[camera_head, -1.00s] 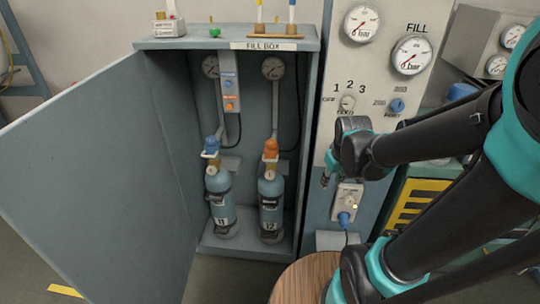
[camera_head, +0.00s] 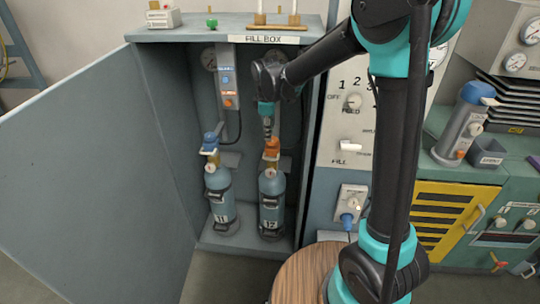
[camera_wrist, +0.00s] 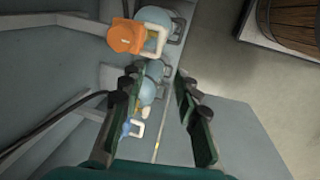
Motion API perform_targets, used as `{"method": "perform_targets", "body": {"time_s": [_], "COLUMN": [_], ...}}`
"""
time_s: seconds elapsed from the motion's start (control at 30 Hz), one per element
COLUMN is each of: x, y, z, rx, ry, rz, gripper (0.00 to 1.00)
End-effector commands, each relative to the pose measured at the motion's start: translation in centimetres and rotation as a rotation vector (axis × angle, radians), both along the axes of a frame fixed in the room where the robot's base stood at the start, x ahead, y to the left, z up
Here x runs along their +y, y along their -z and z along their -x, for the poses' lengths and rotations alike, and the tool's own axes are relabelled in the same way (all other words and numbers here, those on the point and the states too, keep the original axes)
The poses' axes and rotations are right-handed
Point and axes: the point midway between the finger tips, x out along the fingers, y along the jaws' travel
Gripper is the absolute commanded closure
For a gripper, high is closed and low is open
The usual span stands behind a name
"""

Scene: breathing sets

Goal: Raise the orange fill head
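The orange fill head (camera_head: 271,148) sits at the top of the blue cylinder marked 12 (camera_head: 271,203), in the right half of the open fill box. In the wrist view the orange fill head (camera_wrist: 126,37) shows at the upper left with a white loop handle (camera_wrist: 159,28). My gripper (camera_head: 268,134) points down just above the fill head in the head view. In the wrist view my gripper (camera_wrist: 159,88) has its two fingers apart with nothing held between them. The fill head lies beyond the left fingertip there, apart from it.
A blue fill head (camera_head: 210,142) with a pale handle tops the cylinder marked 11 (camera_head: 220,193) on the left. The box door (camera_head: 90,165) stands open to the left. A control panel (camera_head: 345,130) adjoins the box on the right. A round wooden top (camera_head: 300,275) is in front.

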Motion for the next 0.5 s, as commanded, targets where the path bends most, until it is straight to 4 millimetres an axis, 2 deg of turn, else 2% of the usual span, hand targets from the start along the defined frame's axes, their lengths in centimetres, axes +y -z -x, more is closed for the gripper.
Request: {"method": "perform_targets", "body": {"time_s": [0.1, 0.5], "x": [0.0, -0.1], "y": [2.4, 10.0], "z": [-0.6, -2.0], "rx": [0.0, 0.0], "ry": [0.001, 0.002], "rz": [0.0, 0.0], "gripper": [0.68, 0.68]}}
